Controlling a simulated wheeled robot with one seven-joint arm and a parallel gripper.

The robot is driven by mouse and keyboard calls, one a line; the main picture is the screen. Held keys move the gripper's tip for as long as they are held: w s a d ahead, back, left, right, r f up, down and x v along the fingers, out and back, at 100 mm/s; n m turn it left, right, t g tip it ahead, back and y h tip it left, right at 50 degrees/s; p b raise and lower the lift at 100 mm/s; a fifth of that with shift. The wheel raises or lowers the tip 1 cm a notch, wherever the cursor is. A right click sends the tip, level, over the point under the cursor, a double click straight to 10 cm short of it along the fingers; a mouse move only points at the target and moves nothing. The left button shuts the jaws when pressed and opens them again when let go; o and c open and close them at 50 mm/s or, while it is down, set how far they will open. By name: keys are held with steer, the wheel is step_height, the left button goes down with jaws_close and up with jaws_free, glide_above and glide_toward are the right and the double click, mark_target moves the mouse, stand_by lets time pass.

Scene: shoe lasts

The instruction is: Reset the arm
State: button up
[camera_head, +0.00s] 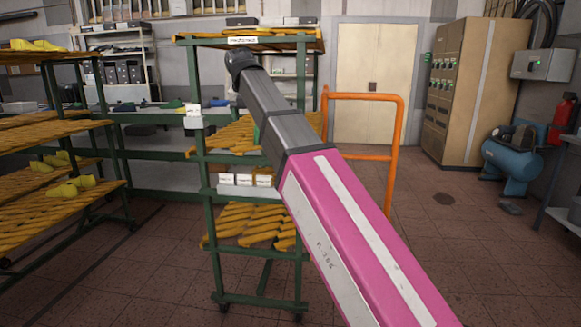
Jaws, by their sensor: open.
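My arm, pink and white nearby and grey farther out, reaches from the bottom right up to the upper left in the head view. Its visible far end is a dark rounded part in front of the top of a green rack. No gripper fingers show, so my gripper is not in view. The green wheeled rack (213,215) stands behind my arm, with orange slatted shelves. My arm hides part of its right side.
Another rack at left has orange shelves (40,138) with yellow shoe lasts (72,188). An orange tubular handle (400,140) stands right of centre. A tall cabinet (455,85) and blue compressor (510,160) are at right. The tiled floor (470,250) is open there.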

steer(key=d+f+m+g, duration=0.1)
steer(key=d+f+m, duration=0.45)
steer(key=f, duration=0.55)
steer(key=d+f+m+g, duration=0.1)
steer(key=d+f+m, duration=0.45)
steer(key=f, duration=0.55)
steer(key=d+f+m, duration=0.5)
steer(key=d+f, duration=0.1)
steer(key=f, duration=0.5)
steer(key=s+d+f+m, duration=0.4)
steer(key=d+f+m, duration=0.1)
steer(key=f, duration=0.3)
steer(key=s+d+f+m+g, duration=0.1)
steer(key=s+d+f+m, duration=0.4)
steer(key=f+m, duration=0.2)
steer(key=s+d+f+m+g, duration=0.1)
steer(key=s+d+f+m, duration=0.4)
steer(key=f, duration=0.4)
steer(key=shift+f+m+y, duration=0.15)
steer(key=shift+m+y, duration=0.15)
steer(key=shift+m, duration=0.2)
steer(key=shift+s+d, duration=0.1)
